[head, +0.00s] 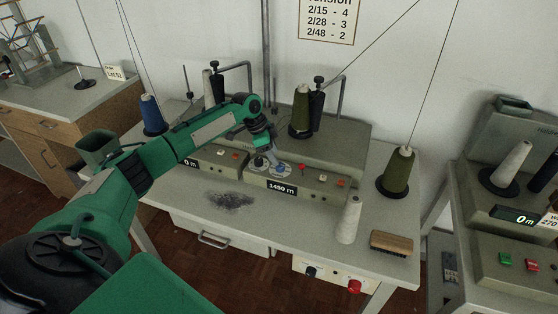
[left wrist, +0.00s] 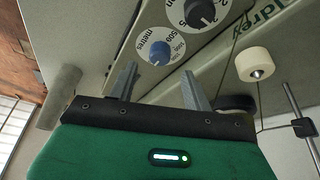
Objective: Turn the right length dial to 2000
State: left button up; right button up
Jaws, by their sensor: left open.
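The right length dial (left wrist: 160,50) is a blue knob on a white scale marked "metres" in the left wrist view. In the head view this dial (head: 280,169) sits on the right winding unit, above a display (head: 282,188) reading about 1450 m; its third digit is hard to read. My left gripper (left wrist: 160,75) is open, its two fingers apart just short of the blue knob, with nothing between them. In the head view the left gripper (head: 264,151) is over the dials and partly hides them. My right gripper is not in view.
A dark-knobbed dial (left wrist: 201,12) sits beside the blue one. A left display (head: 190,163) reads 0 m. Green cones (head: 301,108) (head: 397,170) and a white cone (head: 349,220) stand around the unit. A brush (head: 391,243) lies at the table's right; grey fluff (head: 231,200) lies in front.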

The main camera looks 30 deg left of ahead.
aim_at(280, 167)
pick_arm(q)
jog(key=x, duration=0.5)
jog(key=shift+p, duration=0.3)
jog(key=c, duration=1)
